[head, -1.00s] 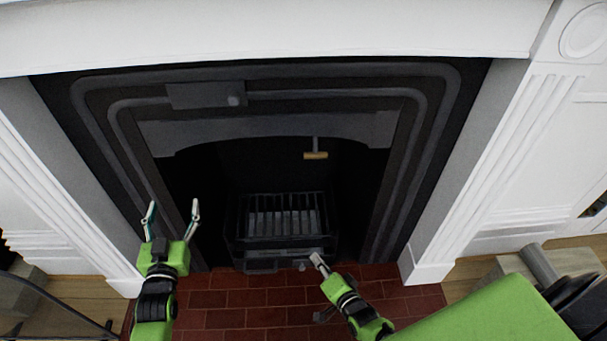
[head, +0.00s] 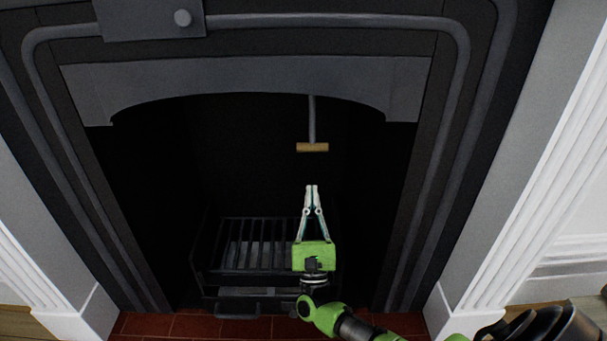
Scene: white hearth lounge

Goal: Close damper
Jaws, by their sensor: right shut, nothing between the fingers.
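A pull handle hangs from a thin grey rod under the arched metal hood, inside the dark fireplace opening. Its wooden crossbar (head: 312,147) is tan and roughly level. I cannot tell from the view which part is the damper itself. My right gripper (head: 312,188) is shut and empty, fingertips pointing up in the picture. It appears just below the crossbar, apart from it. My left gripper is not in view.
A black fire grate (head: 255,245) stands in the opening, behind and left of my right gripper. The hood's arched lower edge (head: 250,97) spans above. White fluted pilasters flank the surround. Red brick hearth (head: 190,325) lies in front.

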